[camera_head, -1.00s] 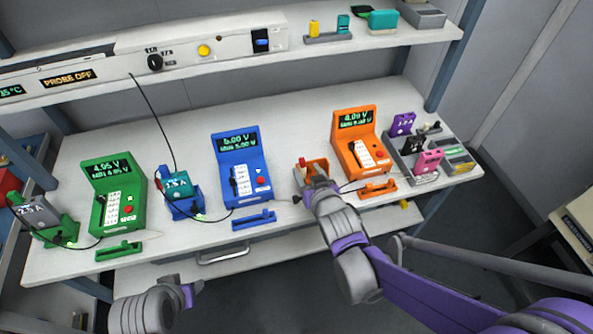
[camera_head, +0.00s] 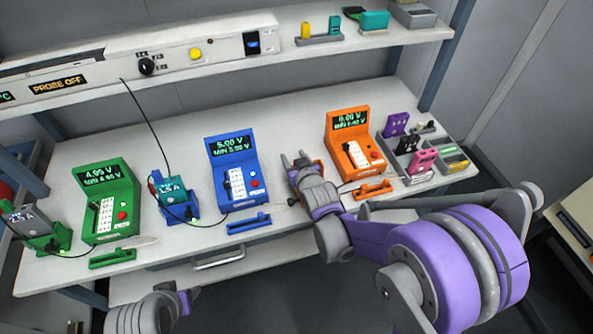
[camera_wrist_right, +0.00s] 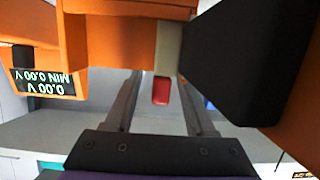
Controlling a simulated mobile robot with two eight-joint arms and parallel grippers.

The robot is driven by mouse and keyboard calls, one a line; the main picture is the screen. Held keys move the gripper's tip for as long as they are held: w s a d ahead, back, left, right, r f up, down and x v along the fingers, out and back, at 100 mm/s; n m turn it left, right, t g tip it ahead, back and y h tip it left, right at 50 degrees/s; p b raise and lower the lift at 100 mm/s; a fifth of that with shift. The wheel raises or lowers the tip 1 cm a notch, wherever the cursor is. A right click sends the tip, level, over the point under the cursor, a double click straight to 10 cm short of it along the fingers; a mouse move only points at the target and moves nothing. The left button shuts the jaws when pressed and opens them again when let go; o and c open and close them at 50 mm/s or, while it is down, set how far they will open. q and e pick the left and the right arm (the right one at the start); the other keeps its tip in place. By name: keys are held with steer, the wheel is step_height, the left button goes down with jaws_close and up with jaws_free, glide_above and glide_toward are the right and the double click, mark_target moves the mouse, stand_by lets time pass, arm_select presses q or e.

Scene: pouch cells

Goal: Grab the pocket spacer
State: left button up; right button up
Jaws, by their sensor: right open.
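My right gripper (camera_head: 297,162) is open at the orange cradle (camera_head: 319,165), left of the orange tester (camera_head: 352,135). In the right wrist view its two fingers (camera_wrist_right: 158,95) stand apart, with a small red piece (camera_wrist_right: 161,90) showing between them below a pale block (camera_wrist_right: 168,50). I cannot tell whether either is the pocket spacer, or whether a finger touches it. The orange cradle (camera_wrist_right: 120,40) fills the top of that view. The gripper hides most of the cradle in the head view. My left gripper (camera_head: 186,300) is at the bottom left, its fingers unclear.
Green (camera_head: 105,205) and blue (camera_head: 232,170) testers stand to the left, with a teal cell (camera_head: 170,190) between them. A grey tray (camera_head: 420,178) with purple and pink cells is at the right. A thin cable runs beside the orange tester. A shelf (camera_head: 380,42) is above.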

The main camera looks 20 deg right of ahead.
jaws_close()
steer(key=shift+s, duration=0.1)
stand_by(0.4)
